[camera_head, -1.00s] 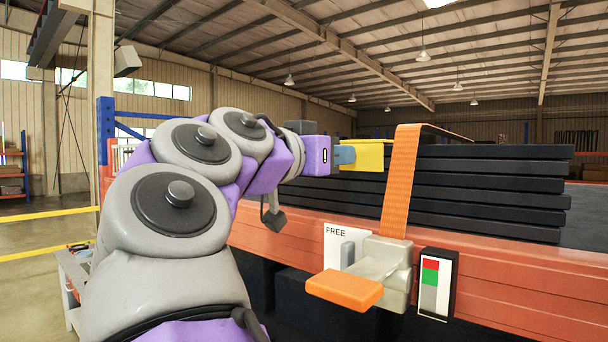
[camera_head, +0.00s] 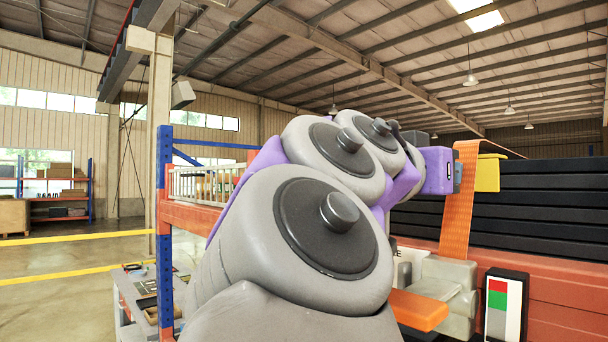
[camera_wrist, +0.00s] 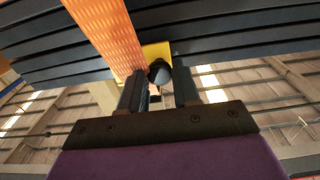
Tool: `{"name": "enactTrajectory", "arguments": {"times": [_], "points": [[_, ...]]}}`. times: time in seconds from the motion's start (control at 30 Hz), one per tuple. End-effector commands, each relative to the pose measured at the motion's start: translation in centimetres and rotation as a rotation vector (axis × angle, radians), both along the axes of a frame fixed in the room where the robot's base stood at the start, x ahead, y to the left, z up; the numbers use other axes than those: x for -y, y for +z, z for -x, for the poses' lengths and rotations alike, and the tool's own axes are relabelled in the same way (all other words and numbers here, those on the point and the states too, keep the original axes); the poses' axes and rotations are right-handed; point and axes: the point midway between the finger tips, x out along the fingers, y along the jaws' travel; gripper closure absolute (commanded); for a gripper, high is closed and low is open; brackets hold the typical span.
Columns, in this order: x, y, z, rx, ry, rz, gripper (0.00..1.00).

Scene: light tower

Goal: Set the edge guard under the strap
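The yellow edge guard (camera_head: 487,173) is against the side of the dark stack, at upper right in the head view. The orange strap (camera_head: 459,220) runs down past it and hides its left part there. In the wrist view the guard (camera_wrist: 157,52) shows beside the strap (camera_wrist: 105,35), just beyond my fingers. My gripper (camera_wrist: 159,88) has its fingers on either side of a dark round knob (camera_wrist: 160,72) in front of the guard, seemingly its handle. Whether the strap presses on the guard cannot be seen.
A grey ratchet (camera_head: 447,290) with an orange lever (camera_head: 418,309) sits below on the red beam (camera_head: 565,300). The dark slabs (camera_head: 555,205) fill the right. Open floor (camera_head: 60,295) lies left.

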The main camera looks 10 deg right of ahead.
Motion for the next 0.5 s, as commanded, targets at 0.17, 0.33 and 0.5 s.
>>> {"name": "enactTrajectory", "arguments": {"times": [0.17,0.33,0.5], "points": [[-0.02,0.06,0.02,0.001,0.0,0.002,0.51],[-0.04,0.11,0.04,0.002,0.0,0.002,0.46],[-0.04,0.13,0.04,0.003,0.0,0.003,0.46]]}}
